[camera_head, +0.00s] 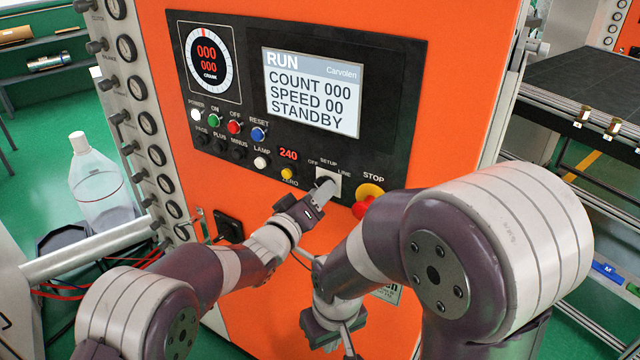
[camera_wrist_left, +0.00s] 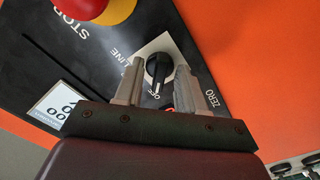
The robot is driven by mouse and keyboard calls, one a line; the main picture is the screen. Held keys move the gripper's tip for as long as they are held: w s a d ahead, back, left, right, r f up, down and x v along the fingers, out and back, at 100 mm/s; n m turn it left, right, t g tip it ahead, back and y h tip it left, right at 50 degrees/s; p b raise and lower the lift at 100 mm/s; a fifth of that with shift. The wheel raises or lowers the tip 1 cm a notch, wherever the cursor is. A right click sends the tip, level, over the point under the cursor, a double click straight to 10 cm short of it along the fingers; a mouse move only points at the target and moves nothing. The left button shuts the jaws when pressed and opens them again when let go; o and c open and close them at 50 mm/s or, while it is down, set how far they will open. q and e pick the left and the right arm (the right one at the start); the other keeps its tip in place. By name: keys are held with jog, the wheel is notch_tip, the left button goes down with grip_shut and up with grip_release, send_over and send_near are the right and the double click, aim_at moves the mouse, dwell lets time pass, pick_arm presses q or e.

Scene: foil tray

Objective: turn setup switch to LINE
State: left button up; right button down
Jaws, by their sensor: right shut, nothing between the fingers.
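The setup switch is a black knob (camera_wrist_left: 158,68) on a white square plate (camera_wrist_left: 172,45); in the head view the plate (camera_head: 328,176) shows, with the knob mostly hidden by my gripper. LINE is printed on the side toward STOP, and OFF below the knob in the wrist view. The knob's white mark seems to point toward OFF; SETUP is hidden in that view. My left gripper (camera_wrist_left: 159,86) is open, its fingers on either side of the knob; contact is unclear. It also shows in the head view (camera_head: 323,188). My right gripper (camera_head: 347,343) is shut and empty, low, pointing downward.
The red STOP button (camera_head: 362,207) on its yellow base sits close beside the switch. The yellow ZERO button (camera_head: 287,174) is on the other side. Above are the display (camera_head: 312,92) reading RUN, STANDBY and a row of coloured buttons. A clear bottle (camera_head: 98,185) stands at left.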

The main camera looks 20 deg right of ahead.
pick_arm(q)
jog(key=shift+w+d, duration=0.15)
jog(key=shift+d, duration=0.05)
jog(key=shift+f, duration=0.1)
jog(key=shift+d, duration=0.1)
grip_shut()
jog(key=m+b, duration=0.5)
jog(key=m, duration=0.1)
jog(key=m+b, duration=0.5)
jog(key=b, duration=0.1)
jog(key=m+b, duration=0.6)
jog(key=shift+w+a+m, duration=0.2)
jog(key=shift+w+m, duration=0.05)
jog(key=shift+m, duration=0.35)
